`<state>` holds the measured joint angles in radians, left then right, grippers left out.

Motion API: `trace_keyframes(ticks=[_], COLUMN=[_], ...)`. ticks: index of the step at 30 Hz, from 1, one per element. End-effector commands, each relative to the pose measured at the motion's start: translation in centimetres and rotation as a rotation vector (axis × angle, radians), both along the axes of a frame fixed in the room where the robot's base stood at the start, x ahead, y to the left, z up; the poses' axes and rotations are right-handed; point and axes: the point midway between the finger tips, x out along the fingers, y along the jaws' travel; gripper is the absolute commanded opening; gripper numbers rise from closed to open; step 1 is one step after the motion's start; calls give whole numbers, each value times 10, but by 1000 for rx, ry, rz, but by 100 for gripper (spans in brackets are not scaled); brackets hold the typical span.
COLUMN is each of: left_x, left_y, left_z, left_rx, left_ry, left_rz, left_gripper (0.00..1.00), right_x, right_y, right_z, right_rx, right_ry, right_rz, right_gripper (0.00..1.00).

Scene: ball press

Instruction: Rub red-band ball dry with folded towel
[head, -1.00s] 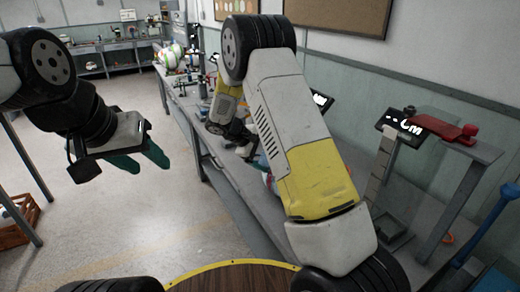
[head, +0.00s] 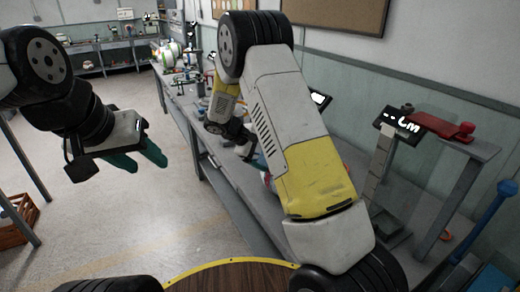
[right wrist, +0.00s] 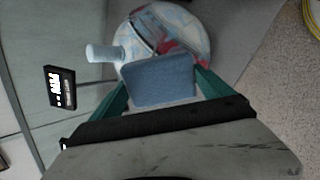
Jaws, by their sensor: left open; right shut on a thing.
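The ball (right wrist: 190,27) is white with pale blue markings and a red band, at the top of the right wrist view. A folded blue towel (right wrist: 160,80) is held between the green fingers of my right gripper (right wrist: 162,90). The towel overlaps the near side of the ball in this view; I cannot tell how firmly it touches. My left gripper (head: 142,158) is open and empty, out over the floor at the left.
A long grey workbench (head: 232,195) runs along the wall. A pale cylinder (right wrist: 105,53) stands beside the ball, with a small black display (right wrist: 60,87) farther left. A stand with a red piece (head: 440,126) and a lit display (head: 400,125) is at the right.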

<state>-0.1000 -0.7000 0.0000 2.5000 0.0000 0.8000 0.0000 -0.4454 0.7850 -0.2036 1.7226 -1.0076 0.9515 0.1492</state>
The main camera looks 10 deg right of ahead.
Motion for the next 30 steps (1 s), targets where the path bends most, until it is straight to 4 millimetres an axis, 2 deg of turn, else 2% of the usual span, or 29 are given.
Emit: trace_keyframes(ticks=[8, 22, 30], left_x=[0, 0, 0], left_y=[0, 0, 0], left_z=[0, 0, 0], left_rx=[0, 0, 0], left_ry=[0, 0, 0], left_rz=[0, 0, 0], left_gripper=[46, 46, 46], right_x=[7, -17, -19], right_y=[2, -6, -7], right_z=[0, 0, 0], right_rx=[1, 0, 1], right_ry=[0, 1, 0], right_rz=[-1, -1, -1], right_gripper=[50, 50, 50])
